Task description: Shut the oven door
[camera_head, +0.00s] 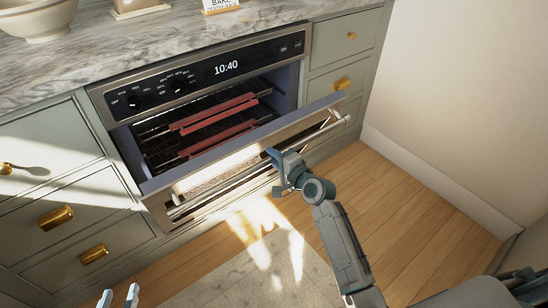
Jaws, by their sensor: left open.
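The oven (200,75) is built into grey-green cabinets, with a black control panel showing 10:40. Its door (215,165) is partly open, tilted outward at the top, so the racks inside show. A metal handle bar (326,131) runs along the door's outer side. My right gripper (277,170) is at the door's front, by the middle of the handle; whether its fingers are closed or touch the bar is unclear. My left gripper (120,297) shows only its two fingertips at the bottom left, apart and empty, well away from the door.
Racks with red front strips (215,115) are inside the oven. Drawers with brass pulls (57,217) flank it. A marble counter (150,45) above holds a bowl (35,18). Wooden floor (410,200) and a rug (250,275) lie in front. A white wall (460,90) stands at right.

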